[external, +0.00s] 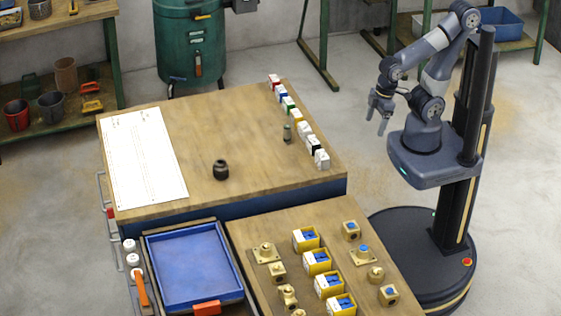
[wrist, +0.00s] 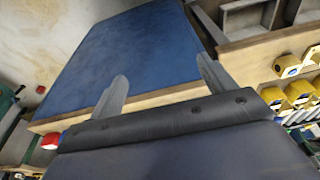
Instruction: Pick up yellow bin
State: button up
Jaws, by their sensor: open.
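Several yellow bins with white fronts and blue contents stand in a row on the front wooden bench. The farthest yellow bin (external: 305,239) is followed by a second bin (external: 316,262), and others stand nearer the camera. In the wrist view, yellow bins (wrist: 288,66) show at the right edge, partly cut off. My gripper (external: 377,119) hangs open and empty in the air to the right of the benches, well away from the bins. In the wrist view its two fingers (wrist: 162,68) are spread, with nothing between them but the blue bench side (wrist: 130,55) beyond.
Brass fittings (external: 264,252) stand on both sides of the bin row. A blue tray (external: 190,268) lies left of them. The rear bench (external: 255,120) holds a white sheet (external: 142,155), a dark round part (external: 221,170) and a row of small coloured boxes. Floor around my base is clear.

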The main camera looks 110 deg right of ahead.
jog(key=w+a+r, duration=0.3)
jog(key=w+a, duration=0.1)
jog(key=w, duration=0.7)
jog(key=t+b, duration=0.2)
send_over(305, 237)
jog(key=s+a, duration=0.3)
notch_tip(305, 237, down, 7)
jog(key=p+x, duration=0.2)
jog(key=x, duration=0.8)
jog(key=shift+w+d+f, duration=0.1)
jog(key=shift+w+d, duration=0.05)
jog(key=shift+d, duration=0.05)
jog(key=c, duration=1.1)
